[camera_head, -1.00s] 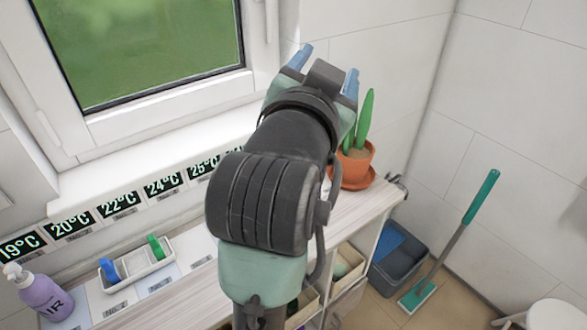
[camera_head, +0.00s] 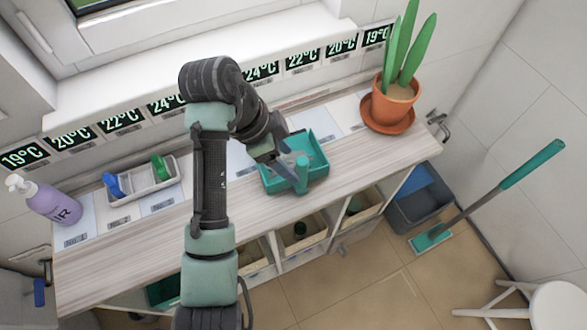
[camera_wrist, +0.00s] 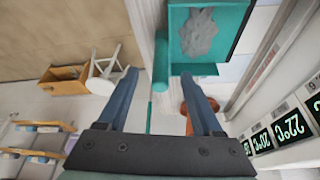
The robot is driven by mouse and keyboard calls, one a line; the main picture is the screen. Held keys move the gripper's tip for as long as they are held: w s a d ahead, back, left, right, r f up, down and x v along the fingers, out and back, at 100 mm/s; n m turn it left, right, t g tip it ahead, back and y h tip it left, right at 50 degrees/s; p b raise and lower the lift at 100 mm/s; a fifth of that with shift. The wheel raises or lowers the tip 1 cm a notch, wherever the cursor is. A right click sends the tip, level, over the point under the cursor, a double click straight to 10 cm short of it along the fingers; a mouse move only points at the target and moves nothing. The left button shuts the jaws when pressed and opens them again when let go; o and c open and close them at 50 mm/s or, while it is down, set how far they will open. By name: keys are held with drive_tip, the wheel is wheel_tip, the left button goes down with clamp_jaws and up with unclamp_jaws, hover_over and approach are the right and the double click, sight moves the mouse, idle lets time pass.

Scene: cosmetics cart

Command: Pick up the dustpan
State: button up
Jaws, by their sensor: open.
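The teal dustpan (camera_head: 313,152) lies on the wooden counter, left of the potted plant. Its short, thick handle (camera_head: 302,176) points toward the counter's front edge. My gripper (camera_head: 284,170) is at the dustpan's left front, close to the handle, and partly covers the pan. In the wrist view my gripper (camera_wrist: 158,76) is open, with its two blue fingers apart. The dustpan (camera_wrist: 238,22) shows at the top there, with a grey patch inside it. Its handle (camera_wrist: 160,65) appears between the fingertips. I cannot tell whether the fingers touch it.
A potted plant (camera_head: 390,105) stands at the counter's right end. A white tray (camera_head: 140,186) with blue and green items and a purple bottle (camera_head: 50,203) are at the left. A mop (camera_head: 470,207) leans by a grey bin (camera_head: 420,212). A white stool (camera_head: 555,305) is at lower right.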

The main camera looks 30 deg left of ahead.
sight(302, 171)
drive_tip(key=shift+w+d+p+x, duration=0.1)
drive_tip(key=shift+w+p+x, duration=0.1)
drive_tip(key=shift+x, duration=1.5)
drive_tip(key=shift+w+d+p+x, duration=0.1)
drive_tip(key=shift+p+x, duration=0.05)
drive_tip(key=shift+x, duration=1.6)
drive_tip(key=shift+r, duration=0.15)
clamp_jaws()
